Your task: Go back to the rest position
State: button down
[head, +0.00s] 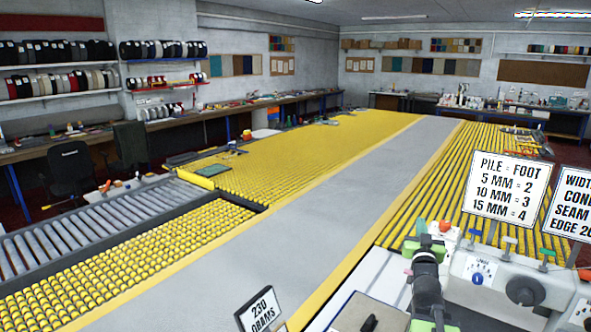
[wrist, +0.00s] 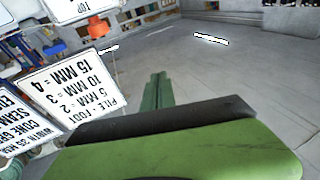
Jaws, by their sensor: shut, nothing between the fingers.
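My gripper (wrist: 158,90) shows in the wrist view as green fingers held together, with nothing between them. They stand out beyond a broad green and black part of my own arm. The wrist view is turned upside down, with the ceiling lights and the pile-foot sign behind the fingers. In the head view, my black and green arm rises at the lower right, in front of the white sewing machine (head: 511,284). I cannot make out the fingertips there.
The pile-foot sign (head: 508,187) and a width sign (head: 574,215) stand above the machine. A 230-grams sign (head: 262,312) is at the bottom. A long table with a grey strip (head: 340,185) and yellow rollers (head: 290,150) stretches away. Two dark chairs (head: 75,178) stand at left.

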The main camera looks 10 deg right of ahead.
jog(key=w+a+f+n+g+y, duration=0.1)
jog(key=w+a+f+y, duration=0.2)
jog(key=a, duration=0.4)
jog(key=w+a+f+n+g+y, duration=0.1)
jog(key=w+a+f, duration=0.25)
jog(key=a, duration=0.35)
jog(key=s+a+f+n+g+y+b, duration=0.1)
jog(key=s+a+f+g+y, duration=0.15)
jog(key=a+f, duration=0.5)
jog(key=s+a+f+n+g+y, duration=0.1)
jog(key=a+f+g, duration=0.3)
jog(key=a+f, duration=0.4)
jog(key=s+a+f+g, duration=0.1)
jog(key=s+f+g, duration=0.1)
jog(key=s, duration=0.4)
jog(key=s+a+f+g, duration=0.2)
jog(key=s+f+g, duration=0.1)
jog(key=s, duration=0.3)
jog(key=s+a+f+n+g+y, duration=0.1)
jog(key=s+a+f+g, duration=0.1)
jog(key=s+g, duration=0.3)
jog(key=shift+s+f, duration=0.3)
jog(key=shift+s, duration=0.6)
